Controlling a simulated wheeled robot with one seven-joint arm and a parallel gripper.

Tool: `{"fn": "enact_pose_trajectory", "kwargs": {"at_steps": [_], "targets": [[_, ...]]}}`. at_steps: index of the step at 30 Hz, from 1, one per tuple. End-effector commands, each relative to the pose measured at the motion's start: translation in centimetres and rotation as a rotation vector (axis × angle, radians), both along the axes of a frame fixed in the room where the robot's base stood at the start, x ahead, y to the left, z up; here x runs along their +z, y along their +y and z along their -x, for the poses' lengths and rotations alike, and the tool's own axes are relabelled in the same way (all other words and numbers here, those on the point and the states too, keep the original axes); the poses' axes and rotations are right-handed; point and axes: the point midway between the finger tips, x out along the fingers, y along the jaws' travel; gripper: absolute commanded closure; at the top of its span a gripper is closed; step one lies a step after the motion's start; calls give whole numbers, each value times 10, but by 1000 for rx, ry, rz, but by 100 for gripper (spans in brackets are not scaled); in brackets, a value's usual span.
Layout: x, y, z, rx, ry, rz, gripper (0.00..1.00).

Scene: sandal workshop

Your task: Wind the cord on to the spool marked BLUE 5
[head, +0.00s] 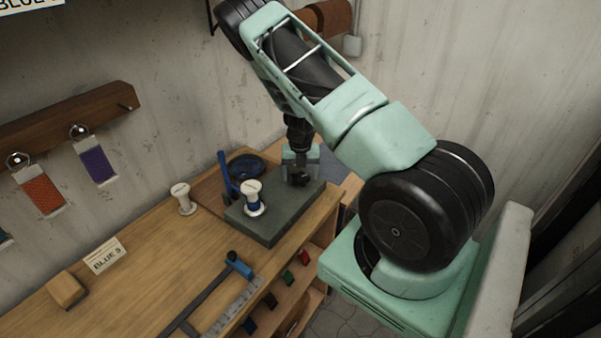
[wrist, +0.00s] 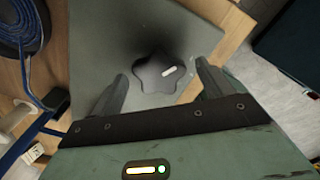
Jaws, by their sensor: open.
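A white spool with a blue band of cord (head: 253,199) stands upright on a grey-green block (head: 272,226). A second, bare white spool (head: 183,199) stands on the bench to its left. A card reading BLUE 5 (head: 106,256) lies on the bench; I cannot read any mark on the spools. A coil of blue cord (wrist: 14,30) shows at upper left in the wrist view. My gripper (head: 299,178) is over the block's far right part. In the wrist view my gripper (wrist: 161,72) is open, its fingers either side of a dark star-shaped knob (wrist: 150,82), apart from it.
A blue upright piece (head: 224,174) stands beside the block. A metal rule (head: 235,305) and a blue-and-black tool (head: 238,265) lie at the bench front. A wooden block (head: 67,289) is at left. Orange (head: 41,194) and purple (head: 97,164) swatches hang on the wall.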

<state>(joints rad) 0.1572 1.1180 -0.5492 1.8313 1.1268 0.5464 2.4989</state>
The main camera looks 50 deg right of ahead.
Motion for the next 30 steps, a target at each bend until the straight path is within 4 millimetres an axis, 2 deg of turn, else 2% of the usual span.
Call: {"fn": "enact_pose_trajectory", "kwargs": {"at_steps": [5, 8, 21, 25, 30], "targets": [[8, 0, 0, 1, -1, 1, 21], [22, 0, -1, 1, -3, 2, 21], [124, 1, -1, 2, -5, 1, 21], [148, 0, 0, 2, -3, 1, 21], [168, 0, -1, 1, -2, 1, 21]]}}
